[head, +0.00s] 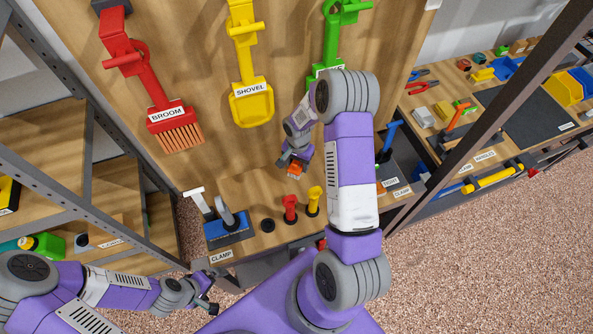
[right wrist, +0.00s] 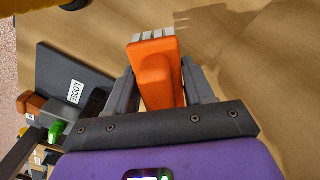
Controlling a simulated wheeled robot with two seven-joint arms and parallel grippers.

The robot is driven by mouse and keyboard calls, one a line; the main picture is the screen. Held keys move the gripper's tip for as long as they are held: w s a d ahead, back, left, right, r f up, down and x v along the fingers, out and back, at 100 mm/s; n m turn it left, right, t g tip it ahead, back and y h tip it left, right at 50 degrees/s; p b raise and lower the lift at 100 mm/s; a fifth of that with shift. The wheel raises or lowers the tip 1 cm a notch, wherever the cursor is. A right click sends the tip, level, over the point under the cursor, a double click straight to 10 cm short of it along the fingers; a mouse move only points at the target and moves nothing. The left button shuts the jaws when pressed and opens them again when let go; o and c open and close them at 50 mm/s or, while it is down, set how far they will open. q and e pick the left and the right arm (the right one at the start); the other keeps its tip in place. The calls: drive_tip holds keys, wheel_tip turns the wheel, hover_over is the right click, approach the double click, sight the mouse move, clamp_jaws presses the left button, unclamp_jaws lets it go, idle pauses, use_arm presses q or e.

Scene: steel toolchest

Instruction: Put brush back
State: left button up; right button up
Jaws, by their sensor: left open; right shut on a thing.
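The brush is a small orange block (right wrist: 156,72) with pale bristles at its far end in the right wrist view. My right gripper (head: 293,161) is shut on it, with the brush between both fingers. In the head view the orange brush (head: 297,169) shows just below that gripper, in front of the wooden back panel and above the workbench. My left gripper (head: 208,303) is open and empty at the lower left, away from the bench items. I cannot make out a place labelled for the brush.
A red broom (head: 150,90), yellow shovel (head: 246,60) and green tool (head: 335,35) hang on the panel. A blue clamp block (head: 228,232), red peg (head: 290,208) and yellow peg (head: 314,200) stand on the bench (head: 262,190). A dark LOOSE tray (right wrist: 62,70) lies left in the wrist view.

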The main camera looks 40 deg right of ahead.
sight(298, 172)
drive_tip(key=shift+w+f+b, duration=0.1)
drive_tip(key=shift+f+b, duration=0.2)
drive_tip(key=shift+f, duration=2.85)
drive_tip(key=shift+f, duration=0.1)
drive_tip(key=o, duration=0.9)
drive_tip(key=shift+o, duration=0.2)
wheel_tip(298, 172, up, 12)
drive_tip(key=shift+r+p, duration=0.15)
drive_tip(key=shift+p, duration=0.5)
